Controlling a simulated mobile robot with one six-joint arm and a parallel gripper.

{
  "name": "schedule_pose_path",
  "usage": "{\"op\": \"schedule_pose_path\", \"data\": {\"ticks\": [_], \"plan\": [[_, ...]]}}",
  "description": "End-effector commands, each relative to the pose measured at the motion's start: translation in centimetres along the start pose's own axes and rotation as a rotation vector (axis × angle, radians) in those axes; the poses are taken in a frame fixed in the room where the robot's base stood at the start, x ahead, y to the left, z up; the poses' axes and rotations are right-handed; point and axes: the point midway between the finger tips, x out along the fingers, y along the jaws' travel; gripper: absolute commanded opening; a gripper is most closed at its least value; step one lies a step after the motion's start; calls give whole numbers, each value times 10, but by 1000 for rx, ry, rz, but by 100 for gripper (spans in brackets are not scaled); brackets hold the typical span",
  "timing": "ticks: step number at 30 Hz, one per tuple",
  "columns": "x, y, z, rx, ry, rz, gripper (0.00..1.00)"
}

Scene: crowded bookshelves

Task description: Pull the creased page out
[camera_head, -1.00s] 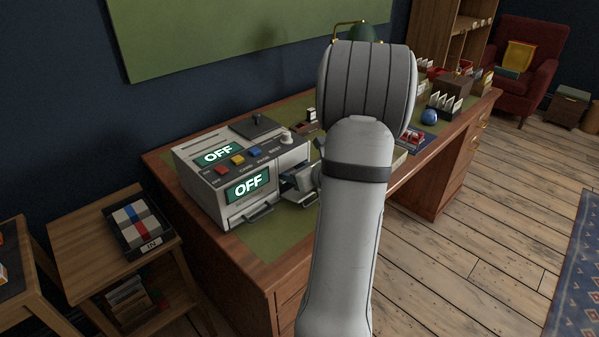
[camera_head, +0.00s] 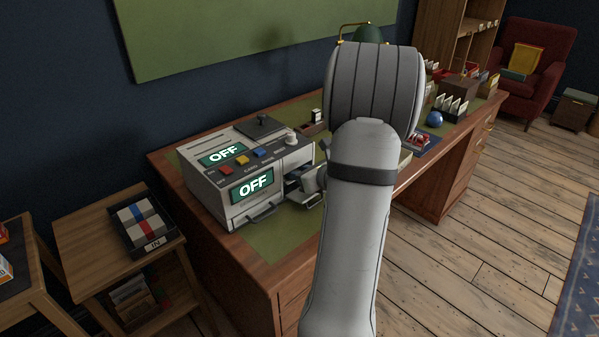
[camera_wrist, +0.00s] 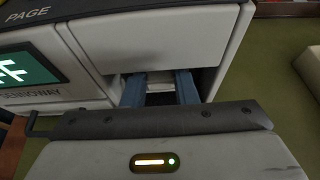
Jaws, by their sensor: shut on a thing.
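The grey page machine (camera_head: 222,193) stands on the desk with two lit OFF panels and an open bay at its front right. It also shows in the wrist view (camera_wrist: 150,40). My gripper (camera_wrist: 160,80) reaches into this bay with its two blue-grey fingers. It is shut on a pale piece between the fingers, which looks like the page (camera_wrist: 160,87). Only a small strip of it shows, so I cannot make out a crease. In the head view my arm hides most of the gripper.
The bay's side walls and upper edge lie close around the fingers. A lever, a knob and coloured buttons are on the machine's top. An IN tray (camera_head: 153,244) sits on the side table (camera_head: 95,265). The green desk mat (camera_head: 283,236) in front is clear.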

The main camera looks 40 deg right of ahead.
Motion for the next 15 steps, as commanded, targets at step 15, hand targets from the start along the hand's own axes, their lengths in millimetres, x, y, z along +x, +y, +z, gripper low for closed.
{"op": "schedule_pose_path", "data": {"ticks": [15], "plan": [[-20, -1, -8, 0, -1, -3, 5]]}}
